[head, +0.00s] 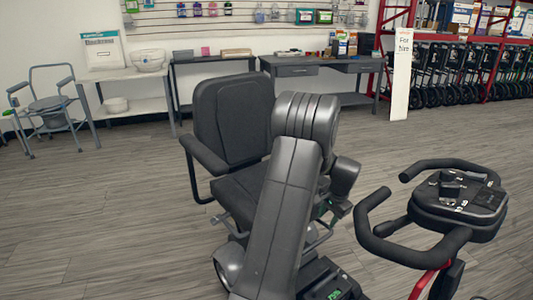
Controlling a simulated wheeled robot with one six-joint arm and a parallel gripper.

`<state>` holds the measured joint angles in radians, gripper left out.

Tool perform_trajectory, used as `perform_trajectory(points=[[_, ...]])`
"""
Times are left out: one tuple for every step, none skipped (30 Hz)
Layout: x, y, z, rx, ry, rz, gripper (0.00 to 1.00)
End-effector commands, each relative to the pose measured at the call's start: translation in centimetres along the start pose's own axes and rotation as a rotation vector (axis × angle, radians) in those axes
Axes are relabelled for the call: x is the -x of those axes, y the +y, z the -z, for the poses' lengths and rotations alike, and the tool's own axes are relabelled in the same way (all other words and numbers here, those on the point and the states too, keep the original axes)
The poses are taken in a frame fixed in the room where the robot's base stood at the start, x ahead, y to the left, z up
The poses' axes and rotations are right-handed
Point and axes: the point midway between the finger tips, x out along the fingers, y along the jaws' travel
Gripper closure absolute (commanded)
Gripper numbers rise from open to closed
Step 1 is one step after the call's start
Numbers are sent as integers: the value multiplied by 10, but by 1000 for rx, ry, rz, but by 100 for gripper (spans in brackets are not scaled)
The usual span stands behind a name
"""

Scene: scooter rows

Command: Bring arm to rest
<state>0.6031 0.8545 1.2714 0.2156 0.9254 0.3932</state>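My grey arm stands in the middle of the head view, its thick link rising from the bottom edge to a ribbed elbow. Beyond the elbow, a darker wrist part shows to the right and points down. My gripper (339,208) appears to be the small dark end below it, mostly hidden, and I cannot make out its fingers. A mobility scooter is close behind and around the arm. Its black seat (232,118) is left of the elbow, and its tiller with black handlebars (458,205) is at the right. The arm hides part of the seat and base.
A grey commode chair (50,112) stands at the far left. A white side table (140,95) and grey desk (325,70) line the back wall. A white sign (401,75) stands before red racks with several folded wheeled frames. Wood floor is clear at left.

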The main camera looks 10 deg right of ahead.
Motion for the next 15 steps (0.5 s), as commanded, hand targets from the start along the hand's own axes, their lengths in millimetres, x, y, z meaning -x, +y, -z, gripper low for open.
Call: perform_trajectory(points=[[-11,1,-1,0,-3,-1,62],[-17,1,-1,0,-3,-2,62],[-25,1,-1,0,-3,-2,62],[-31,1,-1,0,-4,-2,62],[-37,1,-1,0,-4,-2,62],[-45,1,-1,0,-4,-2,62],[-52,1,-1,0,-4,-2,62],[-58,1,-1,0,-4,-3,62],[-65,2,-1,0,-4,-3,62],[-72,2,-1,0,-4,-3,62],[-78,2,-1,0,-4,-3,62],[-85,2,-1,0,-4,-3,62],[-90,2,-1,0,-4,-3,62],[-96,2,-1,0,-4,-3,62],[-102,2,-1,-1,-4,-3,62]])
